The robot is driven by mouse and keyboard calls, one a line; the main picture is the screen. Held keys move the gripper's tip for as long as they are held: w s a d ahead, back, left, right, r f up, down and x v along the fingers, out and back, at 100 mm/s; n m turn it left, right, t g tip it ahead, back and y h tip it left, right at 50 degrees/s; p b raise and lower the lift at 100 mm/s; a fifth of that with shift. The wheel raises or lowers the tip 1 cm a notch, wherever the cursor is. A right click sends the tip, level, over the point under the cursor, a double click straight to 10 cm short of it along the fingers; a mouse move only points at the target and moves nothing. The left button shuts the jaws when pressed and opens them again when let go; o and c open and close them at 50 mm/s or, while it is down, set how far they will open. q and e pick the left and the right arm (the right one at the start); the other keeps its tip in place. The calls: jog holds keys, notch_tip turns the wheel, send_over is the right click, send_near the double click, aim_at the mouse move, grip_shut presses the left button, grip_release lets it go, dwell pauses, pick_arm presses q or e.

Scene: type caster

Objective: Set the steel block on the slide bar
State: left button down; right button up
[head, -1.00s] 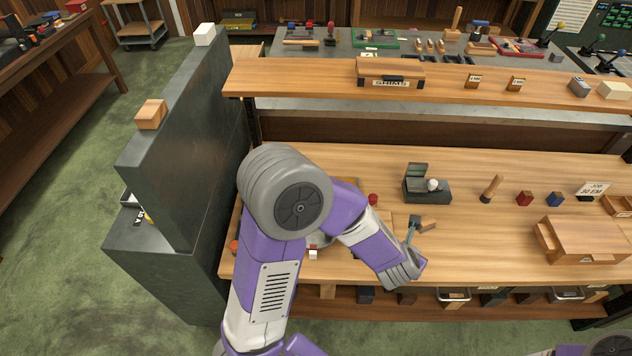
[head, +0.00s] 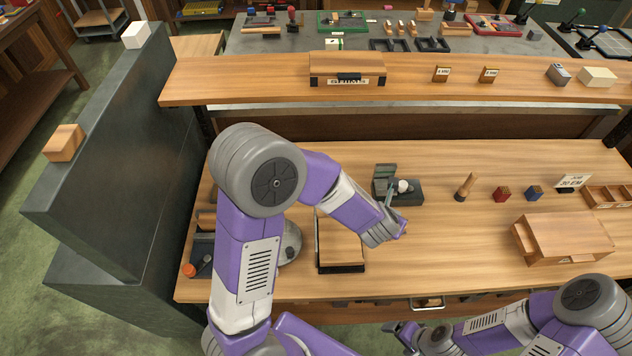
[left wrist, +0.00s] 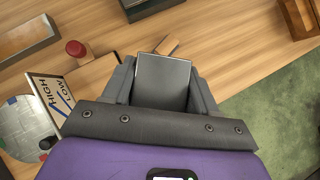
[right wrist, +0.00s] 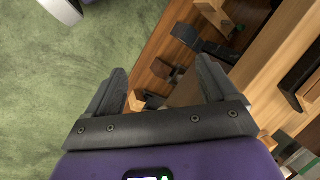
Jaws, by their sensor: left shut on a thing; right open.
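My left gripper (head: 397,224) is shut on a grey, metal-looking block (left wrist: 162,82). The block's flat face fills the space between the fingers in the left wrist view. In the head view the gripper is above the bench, just in front of a dark metal unit (head: 408,190) with a white knob. Another grey block (head: 558,74) lies on the upper shelf. I cannot pick out the slide bar for certain; my left arm hides part of the bench. My right gripper (head: 403,333) is open and empty at the bench's front edge; its parted fingers show in the right wrist view (right wrist: 165,85).
A wooden box (head: 565,238) stands at the right of the bench (head: 450,265).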

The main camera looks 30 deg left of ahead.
jog(key=shift+o, duration=0.9)
jog(key=shift+s+f+b, duration=0.2)
jog(key=shift+f+b, duration=0.55)
jog(key=shift+f, duration=0.15)
pick_arm(q)
jog(key=w+a+f+m+h+b, duration=0.1)
jog(key=w+a+m, duration=0.1)
jog(key=w+a, duration=0.3)
jog(key=w+a+m+h+b, duration=0.1)
jog(key=w+a+m+h, duration=0.1)
jog(key=w, duration=0.5)
jog(key=s+a+f+m+g+h+b, duration=0.15)
jog(key=a+m, duration=0.25)
jog(key=a, duration=0.7)
jog(key=a+f+m+g+h+b, duration=0.2)
jog(key=a+f+m+b, duration=0.1)
jog(key=a, duration=0.7)
notch_tip(320, 180, down, 9)
jog(key=b, duration=0.2)
jog(key=shift+b, duration=0.4)
pick_arm(e)
notch_tip(320, 180, down, 9)
jog(key=shift+f, duration=0.15)
pick_arm(q)
jog(key=shift+c, duration=1.6)
grip_release()
jog(key=shift+s+f, duration=0.1)
jog(key=shift+f, duration=0.1)
jog(key=shift+y, duration=0.25)
